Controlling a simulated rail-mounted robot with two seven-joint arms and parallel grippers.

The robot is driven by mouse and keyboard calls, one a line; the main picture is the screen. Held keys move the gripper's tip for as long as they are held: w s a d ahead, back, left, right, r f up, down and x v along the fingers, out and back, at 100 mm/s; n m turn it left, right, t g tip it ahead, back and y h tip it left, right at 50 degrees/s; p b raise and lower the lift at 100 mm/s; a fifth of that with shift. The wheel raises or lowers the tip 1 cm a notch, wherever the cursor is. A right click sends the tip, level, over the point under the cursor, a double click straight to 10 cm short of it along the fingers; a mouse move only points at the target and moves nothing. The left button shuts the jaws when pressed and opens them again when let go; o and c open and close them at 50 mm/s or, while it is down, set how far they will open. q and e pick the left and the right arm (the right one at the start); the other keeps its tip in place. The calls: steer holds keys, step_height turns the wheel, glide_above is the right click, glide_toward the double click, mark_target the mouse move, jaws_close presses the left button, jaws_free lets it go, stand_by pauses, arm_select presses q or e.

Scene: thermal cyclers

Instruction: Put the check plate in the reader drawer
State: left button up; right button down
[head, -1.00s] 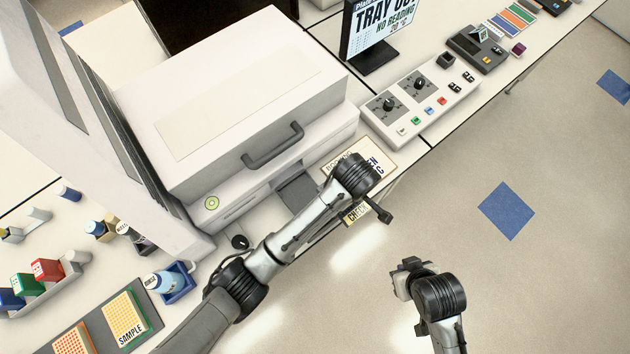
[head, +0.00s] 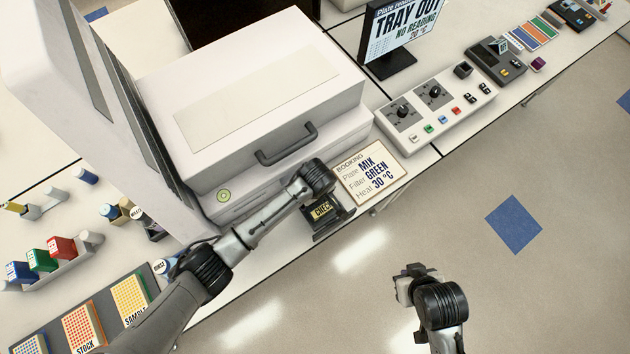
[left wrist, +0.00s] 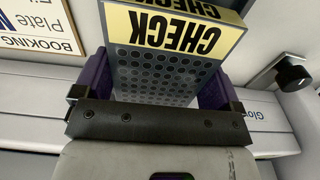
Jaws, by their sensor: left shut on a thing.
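The check plate (left wrist: 165,72) is grey with rows of dark wells and a yellow CHECK label. It sits between the purple fingers of my left gripper (left wrist: 155,88), which is shut on it. My wrist hides part of both; I cannot tell whether the plate touches the drawer. My right gripper (head: 405,284) hangs over the floor, away from the bench; its fingertips are unclear.
A booking card (head: 369,172) reading MIX, GREEN, 30 °C lies right of the drawer. A control panel (head: 436,103) with knobs and coloured buttons stands beyond it. The monitor (head: 395,30) reads TRAY OUT. Plates (head: 82,328) and bottles stand at left.

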arm_select(q)
steer(key=shift+f, duration=0.6)
steer(key=shift+f, duration=0.15)
steer(key=shift+a+f, duration=0.25)
steer(key=shift+f, duration=0.35)
steer(key=o, duration=0.5)
steer(key=shift+f, duration=0.1)
steer(key=shift+o, duration=0.9)
step_height(320, 180, up, 14)
steer(key=shift+s+d+f, duration=0.15)
steer(key=shift+s+d, duration=0.1)
steer(key=shift+d, duration=0.2)
